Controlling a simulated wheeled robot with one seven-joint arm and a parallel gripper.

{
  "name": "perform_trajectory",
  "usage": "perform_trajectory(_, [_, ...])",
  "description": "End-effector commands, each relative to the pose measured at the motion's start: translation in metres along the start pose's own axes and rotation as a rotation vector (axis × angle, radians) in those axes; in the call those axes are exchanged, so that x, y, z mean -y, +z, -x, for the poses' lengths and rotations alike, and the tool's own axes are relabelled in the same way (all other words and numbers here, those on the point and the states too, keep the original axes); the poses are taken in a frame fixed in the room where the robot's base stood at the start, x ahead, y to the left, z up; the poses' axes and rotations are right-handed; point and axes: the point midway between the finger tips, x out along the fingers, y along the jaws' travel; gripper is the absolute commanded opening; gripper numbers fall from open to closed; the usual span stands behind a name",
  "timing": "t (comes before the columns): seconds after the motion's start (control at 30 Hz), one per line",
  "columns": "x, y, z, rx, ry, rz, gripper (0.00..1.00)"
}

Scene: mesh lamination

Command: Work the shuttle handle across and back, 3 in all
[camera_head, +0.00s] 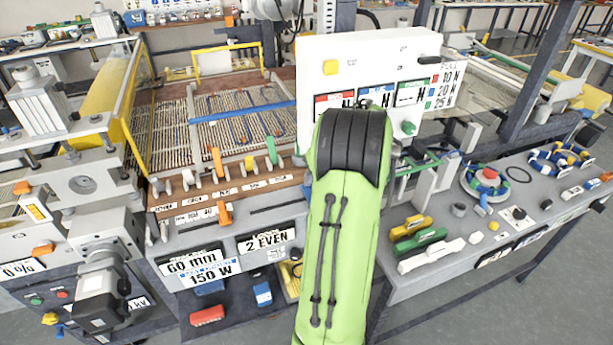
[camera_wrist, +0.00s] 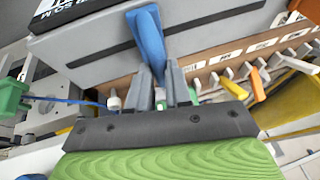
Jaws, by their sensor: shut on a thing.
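The shuttle handle appears to be the blue lever (camera_wrist: 147,38) in the wrist view. It stands over a long dark slot (camera_wrist: 213,27) in a grey panel. My gripper (camera_wrist: 163,82) has its grey fingers closed around the lower part of this lever. In the head view, my green arm hides both the gripper and the handle. The left part of the dark slot (camera_head: 275,206) shows there in the grey front panel, just left of my arm.
Left of my arm, a row of small levers with orange, yellow and green handles (camera_head: 216,160) lines a brown strip. A white panel with readouts (camera_head: 350,70) rises behind my arm.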

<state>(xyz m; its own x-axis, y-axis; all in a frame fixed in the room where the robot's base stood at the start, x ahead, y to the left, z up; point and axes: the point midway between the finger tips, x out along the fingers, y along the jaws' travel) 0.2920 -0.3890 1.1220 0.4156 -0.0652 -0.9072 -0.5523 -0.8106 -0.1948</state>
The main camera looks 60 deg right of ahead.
Motion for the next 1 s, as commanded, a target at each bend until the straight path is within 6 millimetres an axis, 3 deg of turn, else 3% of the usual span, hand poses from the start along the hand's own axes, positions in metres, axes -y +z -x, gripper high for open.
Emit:
perform_trajectory(0.1, [0.000, -0.001, 0.000, -0.004, 0.001, 0.001, 0.00])
perform_trajectory(0.13, [0.000, -0.001, 0.000, -0.004, 0.001, 0.001, 0.20])
perform_trajectory(0.3, [0.001, -0.001, 0.000, -0.003, 0.000, 0.002, 0.44])
perform_trajectory(0.57, [0.001, -0.001, 0.001, -0.002, -0.001, 0.002, 0.44])
perform_trajectory(0.67, [0.001, -0.001, 0.011, -0.005, 0.001, 0.002, 0.44])
perform_trajectory(1.0, [0.000, -0.002, 0.106, -0.007, 0.003, 0.000, 0.44])
